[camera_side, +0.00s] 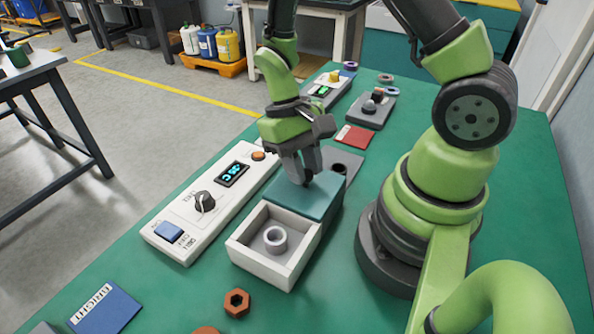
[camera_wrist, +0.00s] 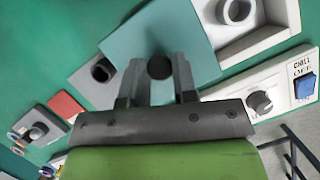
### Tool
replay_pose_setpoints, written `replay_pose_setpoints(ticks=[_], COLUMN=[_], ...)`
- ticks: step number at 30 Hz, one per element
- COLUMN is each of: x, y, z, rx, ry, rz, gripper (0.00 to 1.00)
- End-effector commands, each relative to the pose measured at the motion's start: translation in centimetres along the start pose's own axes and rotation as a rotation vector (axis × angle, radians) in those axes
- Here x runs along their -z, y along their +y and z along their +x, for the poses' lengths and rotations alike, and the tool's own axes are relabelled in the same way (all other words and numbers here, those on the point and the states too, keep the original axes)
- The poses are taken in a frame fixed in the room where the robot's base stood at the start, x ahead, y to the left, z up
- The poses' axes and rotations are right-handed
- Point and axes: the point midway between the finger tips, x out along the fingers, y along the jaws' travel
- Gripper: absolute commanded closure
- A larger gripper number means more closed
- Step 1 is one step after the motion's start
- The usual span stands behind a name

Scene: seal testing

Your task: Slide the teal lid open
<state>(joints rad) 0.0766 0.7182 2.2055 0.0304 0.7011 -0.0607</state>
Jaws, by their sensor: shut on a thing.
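The teal lid (camera_side: 318,194) covers the far part of a white open-topped box (camera_side: 262,270); the near part of the box is uncovered. A grey ring (camera_side: 275,239) stands inside that uncovered part. My gripper (camera_side: 307,180) is above the lid and shut on its small dark knob. In the wrist view the dark knob (camera_wrist: 160,67) is between the two fingers, on the teal lid (camera_wrist: 185,35). The ring (camera_wrist: 234,11) and the box's white wall (camera_wrist: 265,42) show at the upper right there.
A white control panel (camera_side: 215,205) with a dial, blue switch and display lies left of the box. A grey block with a hole (camera_side: 345,162) and a red plate (camera_side: 356,136) lie beyond the lid. An orange nut (camera_side: 237,303) and a blue plate (camera_side: 105,307) lie in front.

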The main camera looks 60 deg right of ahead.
Motion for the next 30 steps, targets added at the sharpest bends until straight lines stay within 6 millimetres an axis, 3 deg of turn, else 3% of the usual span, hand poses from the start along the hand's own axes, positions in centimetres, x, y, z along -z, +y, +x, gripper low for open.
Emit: replay_pose_setpoints(ticks=[4,5,8,20,30], x=[0.1,0.1,0.1,0.1,0.1], y=[-0.1,-0.1,-0.1,-0.1,-0.1], z=[-0.1,-0.1,-0.1,-0.9,-7.0], rx=[0.001,0.001,0.001,0.003,0.003], ry=[0.006,0.006,0.005,0.005,0.01], rz=[-0.004,-0.005,-0.004,-0.002,-0.003], gripper=[1.0,0.69,0.48,0.48,0.48])
